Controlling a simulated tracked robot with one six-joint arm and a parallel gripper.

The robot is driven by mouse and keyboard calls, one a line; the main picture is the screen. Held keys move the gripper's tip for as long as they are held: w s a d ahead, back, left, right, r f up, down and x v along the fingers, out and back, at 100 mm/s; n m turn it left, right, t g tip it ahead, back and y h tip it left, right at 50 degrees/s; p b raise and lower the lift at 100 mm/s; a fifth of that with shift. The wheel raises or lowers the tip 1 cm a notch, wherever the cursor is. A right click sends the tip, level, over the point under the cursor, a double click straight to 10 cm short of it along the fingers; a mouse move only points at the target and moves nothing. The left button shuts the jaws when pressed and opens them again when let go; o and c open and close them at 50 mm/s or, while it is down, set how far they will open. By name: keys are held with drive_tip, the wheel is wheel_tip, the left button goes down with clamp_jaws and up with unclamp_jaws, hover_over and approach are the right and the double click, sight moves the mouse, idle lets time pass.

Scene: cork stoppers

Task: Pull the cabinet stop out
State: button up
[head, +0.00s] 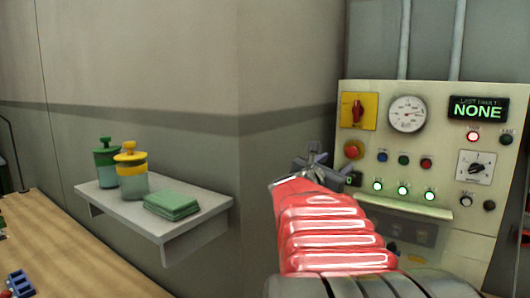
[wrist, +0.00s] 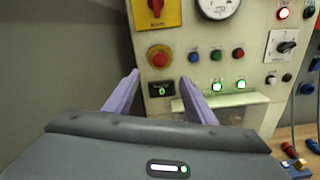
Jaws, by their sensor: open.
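The cabinet stop is a red mushroom button on a yellow base. In the wrist view the cabinet stop (wrist: 159,57) sits on the cream panel, above and between my fingertips. In the head view the cabinet stop (head: 352,150) shows just above my gripper (head: 318,158). My gripper also shows in the wrist view (wrist: 160,80), with two pale purple fingers spread apart and nothing between them. The fingers point at the panel, apart from the button as far as I can see. Whether the button is pressed in or out I cannot tell.
The control cabinet (head: 440,97) carries a yellow-backed red switch (head: 358,111), a gauge (head: 407,114), a "NONE" display (head: 478,109) and several lamps. A small counter (wrist: 162,90) sits under the stop. A wall shelf (head: 165,225) holds two jars and green cloths.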

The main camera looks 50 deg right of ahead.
sight(351, 153)
drive_tip(key=shift+d, duration=0.1)
drive_tip(key=d, duration=0.4)
drive_tip(key=w+d, duration=0.1)
drive_tip(key=d, duration=0.4)
drive_tip(key=w+d, duration=0.1)
drive_tip(key=d, duration=0.3)
drive_tip(key=shift+w+d, duration=0.1)
drive_tip(key=shift+d, duration=0.1)
drive_tip(key=shift+c, duration=0.3)
clamp_jaws()
idle(0.4)
